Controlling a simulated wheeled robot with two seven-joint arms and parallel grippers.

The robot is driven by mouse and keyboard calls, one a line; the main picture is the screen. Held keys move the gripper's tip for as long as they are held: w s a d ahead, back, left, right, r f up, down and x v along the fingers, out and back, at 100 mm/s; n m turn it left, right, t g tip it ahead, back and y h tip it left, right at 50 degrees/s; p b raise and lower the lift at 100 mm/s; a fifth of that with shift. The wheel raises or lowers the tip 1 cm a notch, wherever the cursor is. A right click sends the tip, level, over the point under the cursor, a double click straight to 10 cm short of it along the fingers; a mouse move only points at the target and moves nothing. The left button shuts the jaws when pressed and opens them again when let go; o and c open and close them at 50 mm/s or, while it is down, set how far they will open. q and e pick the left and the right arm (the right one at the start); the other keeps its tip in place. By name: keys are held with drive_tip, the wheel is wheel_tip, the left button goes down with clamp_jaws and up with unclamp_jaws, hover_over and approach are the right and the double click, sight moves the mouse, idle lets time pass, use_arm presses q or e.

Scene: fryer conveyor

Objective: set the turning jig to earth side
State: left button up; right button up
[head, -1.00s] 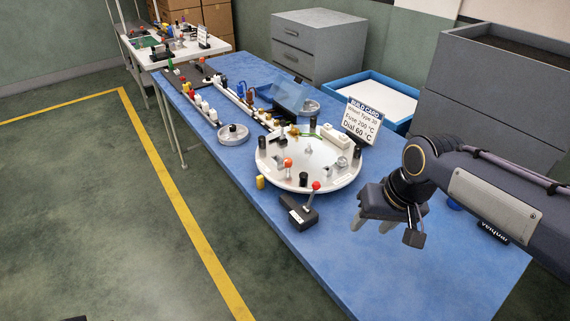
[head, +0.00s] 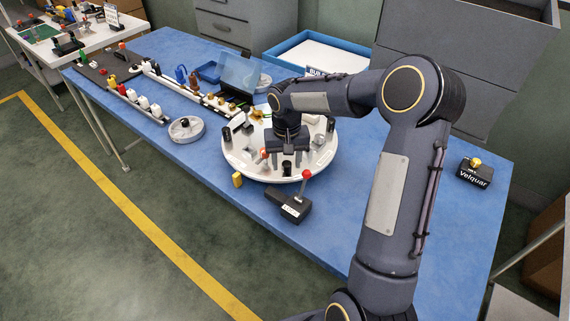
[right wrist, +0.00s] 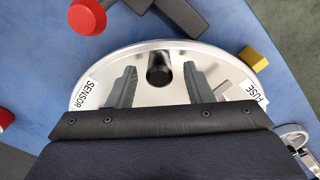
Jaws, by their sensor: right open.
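The turning jig is a round white turntable (head: 235,165) on the blue table, with several posts and small parts on it. My right gripper (head: 287,163) is over its near part, pointing down. In the right wrist view the open fingers (right wrist: 158,84) stand either side of a black peg (right wrist: 159,70) near the jig's rim; I cannot tell whether they touch it. A SENSOR label (right wrist: 88,95) is left of the fingers and a FUSE label (right wrist: 262,98) is right. I see no earth label; my gripper and arm hide part of the jig. My left gripper is out of view.
A black lever box with a red knob (head: 293,208) stands just in front of the jig, beside a small yellow block (head: 237,180). A round grey dish (head: 187,129) is at left. The table's right part is mostly clear around a black Velquar box (head: 475,173).

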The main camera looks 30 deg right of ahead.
drive_tip(key=shift+f, duration=1.05)
drive_tip(key=shift+c, duration=0.3)
clamp_jaws()
